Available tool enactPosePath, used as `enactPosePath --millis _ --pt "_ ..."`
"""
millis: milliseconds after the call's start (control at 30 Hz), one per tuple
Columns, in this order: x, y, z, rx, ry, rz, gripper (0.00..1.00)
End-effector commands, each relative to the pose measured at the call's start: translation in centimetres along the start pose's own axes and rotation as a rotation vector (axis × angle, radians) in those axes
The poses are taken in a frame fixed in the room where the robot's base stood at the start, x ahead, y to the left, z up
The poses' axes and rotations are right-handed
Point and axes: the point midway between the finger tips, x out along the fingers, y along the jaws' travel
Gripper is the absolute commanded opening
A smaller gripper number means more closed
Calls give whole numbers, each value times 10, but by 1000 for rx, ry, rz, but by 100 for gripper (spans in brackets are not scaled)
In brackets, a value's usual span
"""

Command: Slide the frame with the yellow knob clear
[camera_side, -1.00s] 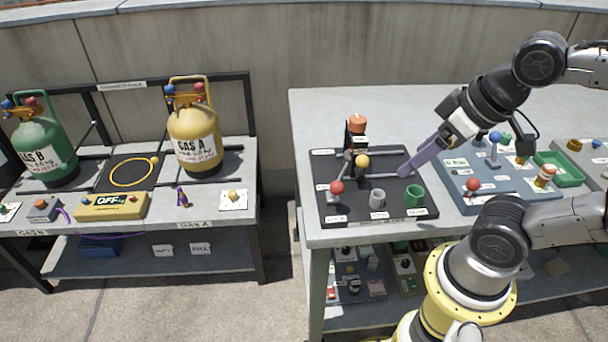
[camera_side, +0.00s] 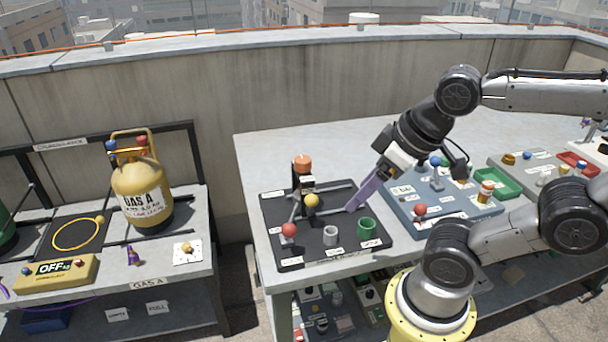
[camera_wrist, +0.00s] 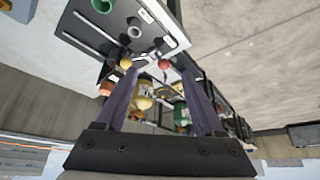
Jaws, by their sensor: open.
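The yellow knob (camera_side: 311,201) stands on the black board (camera_side: 370,241), among grey rods and rails, in front of an orange-topped post (camera_side: 302,164). The frame under it is small and partly hidden, so its outline is unclear. My gripper (camera_side: 350,209) has purple fingers and points down-left, just right of the knob over the board's right part. I see no contact with the knob. In the wrist view, the open fingers (camera_wrist: 160,72) have a gap between them, and the yellow knob (camera_wrist: 126,63) appears near the left finger's tip.
A red knob (camera_side: 289,230), grey cup (camera_side: 330,236) and green cup (camera_side: 367,228) stand along the board's front. A blue-grey panel (camera_side: 440,212) with knobs lies to the right. A yellow gas cylinder (camera_side: 141,192) stands on the left bench. The table behind the board is clear.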

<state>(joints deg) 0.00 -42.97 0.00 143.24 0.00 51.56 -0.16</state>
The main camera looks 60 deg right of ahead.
Motion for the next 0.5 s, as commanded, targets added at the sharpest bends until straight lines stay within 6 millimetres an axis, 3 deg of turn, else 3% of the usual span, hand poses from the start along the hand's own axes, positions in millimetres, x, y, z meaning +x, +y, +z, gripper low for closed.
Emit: enactPosePath --millis 33,167,367,500 --pt "0 0 0 -10 -1 0 59" --pt "-2 1 4 -85 -25 4 36" --pt "-23 10 -24 -331 -94 30 0" --pt "-27 14 -51 -487 -180 33 0"
